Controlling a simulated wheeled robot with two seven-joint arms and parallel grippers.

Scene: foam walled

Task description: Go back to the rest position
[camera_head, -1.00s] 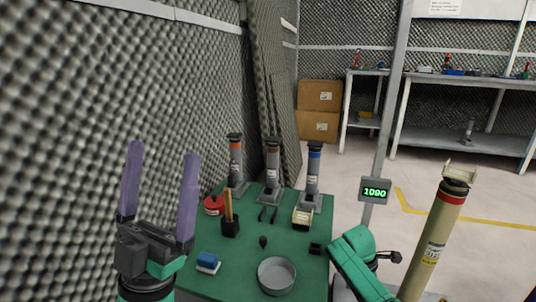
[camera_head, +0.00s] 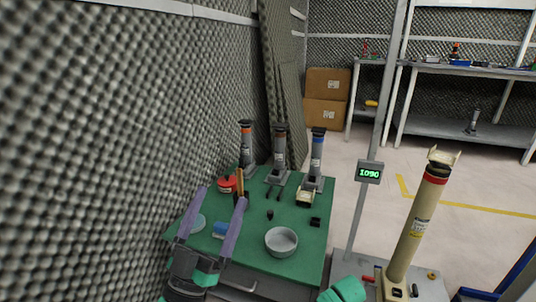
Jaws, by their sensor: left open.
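My left gripper (camera_head: 221,215) shows at the lower left of the head view. Its two purple fingers are spread apart with nothing held between them. It is in front of the near left part of the green table (camera_head: 252,248) and hides some of its surface. Of my right arm only a green link (camera_head: 344,291) shows at the bottom edge. My right gripper is not in the picture.
The table holds a grey bowl (camera_head: 281,242), a blue block (camera_head: 220,229), a red item (camera_head: 227,184) and several upright cylinders (camera_head: 317,155). A tall beige cylinder (camera_head: 413,232) stands right, beside a pole with a display (camera_head: 369,172). A foam wall (camera_head: 95,130) bounds the left.

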